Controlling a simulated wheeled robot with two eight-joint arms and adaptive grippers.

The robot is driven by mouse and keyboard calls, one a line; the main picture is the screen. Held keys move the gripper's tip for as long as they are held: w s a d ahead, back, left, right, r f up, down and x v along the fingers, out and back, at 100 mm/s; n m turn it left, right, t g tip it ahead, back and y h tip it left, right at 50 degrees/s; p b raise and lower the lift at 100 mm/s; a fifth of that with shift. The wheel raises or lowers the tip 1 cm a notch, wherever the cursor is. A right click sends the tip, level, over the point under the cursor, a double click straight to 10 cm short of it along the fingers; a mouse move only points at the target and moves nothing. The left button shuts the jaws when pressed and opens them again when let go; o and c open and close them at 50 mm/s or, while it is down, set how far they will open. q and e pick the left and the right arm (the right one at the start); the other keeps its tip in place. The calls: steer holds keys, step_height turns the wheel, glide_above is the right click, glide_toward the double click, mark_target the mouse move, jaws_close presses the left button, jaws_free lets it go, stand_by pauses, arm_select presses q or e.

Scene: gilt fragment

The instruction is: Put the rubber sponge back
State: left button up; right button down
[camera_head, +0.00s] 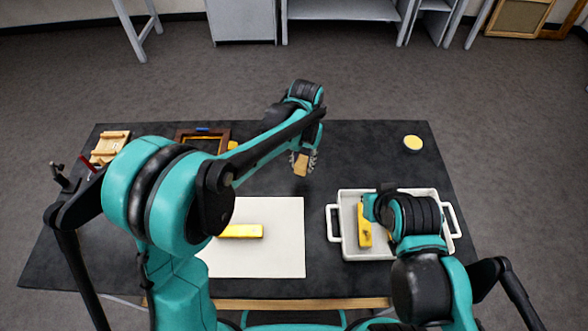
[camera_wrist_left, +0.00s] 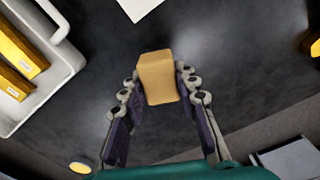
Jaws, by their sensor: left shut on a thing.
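The rubber sponge, a small tan block (camera_head: 301,165), is between the fingers of my left gripper (camera_head: 303,161). The left gripper is shut on it and holds it above the dark table, left of the white tray. In the left wrist view the sponge (camera_wrist_left: 158,78) sits between the two fingertips, with bare dark table behind it. My right gripper is over the white tray (camera_head: 345,252); its fingers are mostly hidden by my right arm, so I cannot tell whether they are open.
A gold bar (camera_head: 243,231) lies on a white sheet (camera_head: 285,255). Gold pieces (camera_head: 364,226) are in the tray. A round yellow-topped container (camera_head: 412,143) stands at the back right. A wooden rack (camera_head: 108,148) and a dark wooden frame (camera_head: 183,134) are at the back left. The back middle-right is clear.

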arm_select(q)
steer(key=w+a+f+b, duration=0.1)
steer(key=w+a+f, duration=0.1)
steer(key=shift+w+a+f, duration=0.3)
steer(key=shift+w+a, duration=0.05)
steer(key=shift+f+b, duration=0.7)
steer(key=shift+f, duration=1.1)
steer(key=shift+f, duration=0.25)
steer(key=o, duration=1.1)
steer(key=shift+r, duration=0.1)
steer(key=shift+r, duration=0.1)
